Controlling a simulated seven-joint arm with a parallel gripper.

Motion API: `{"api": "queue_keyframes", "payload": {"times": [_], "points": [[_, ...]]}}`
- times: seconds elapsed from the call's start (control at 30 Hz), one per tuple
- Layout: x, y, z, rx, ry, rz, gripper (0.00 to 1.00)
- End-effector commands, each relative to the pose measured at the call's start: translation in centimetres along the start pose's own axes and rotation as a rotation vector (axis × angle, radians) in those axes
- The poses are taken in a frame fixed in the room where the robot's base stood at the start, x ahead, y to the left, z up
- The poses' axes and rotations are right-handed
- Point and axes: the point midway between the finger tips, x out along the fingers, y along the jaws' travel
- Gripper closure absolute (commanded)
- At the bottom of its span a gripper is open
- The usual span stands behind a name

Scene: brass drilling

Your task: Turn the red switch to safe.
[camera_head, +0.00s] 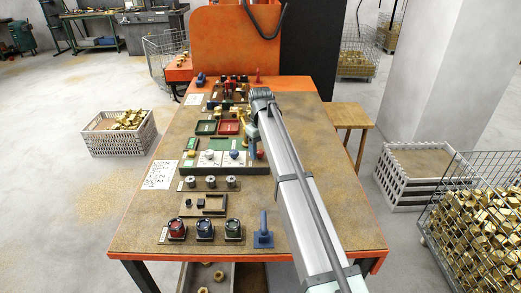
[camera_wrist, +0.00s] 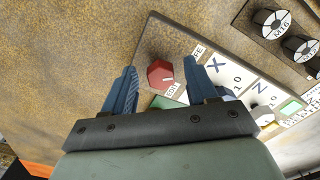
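The red switch (camera_wrist: 160,74) is a faceted red knob with a pale mark on it, at the edge of a light panel (camera_wrist: 228,78) in the wrist view. The mark points toward the lower right, near the EDIT label (camera_wrist: 173,88). A label ending in "FE" (camera_wrist: 198,50) is to the upper right of the knob. My gripper (camera_wrist: 160,64) is open, its two blue fingers on either side of the knob with gaps visible. The height of the fingertips over the panel is hard to tell. In the head view my gripper (camera_head: 253,152) is over the panel's right side, and the switch is hidden.
Next to the switch are X and Z markings and a dark blue knob (camera_wrist: 222,92), partly covered by my finger. Round black-ringed parts (camera_wrist: 271,23) stand nearby. On the workbench (camera_head: 135,225) are red and green trays (camera_head: 230,127), and a blue-handled tool (camera_head: 263,233) near the front.

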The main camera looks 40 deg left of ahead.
Motion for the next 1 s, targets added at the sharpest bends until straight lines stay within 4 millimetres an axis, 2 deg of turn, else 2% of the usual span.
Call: {"api": "queue_keyframes", "payload": {"times": [0.23, 0.37, 0.8, 1.0], "points": [[-0.2, 0.0, 0.0, 0.001, 0.000, 0.000, 0.43], [-1.3, 0.0, -0.1, 0.001, 0.001, 0.001, 0.43], [-9.6, 0.1, -0.1, 0.000, 0.001, 0.001, 0.43], [-12.3, 0.0, -0.1, 0.000, 0.000, 0.000, 0.43]]}}
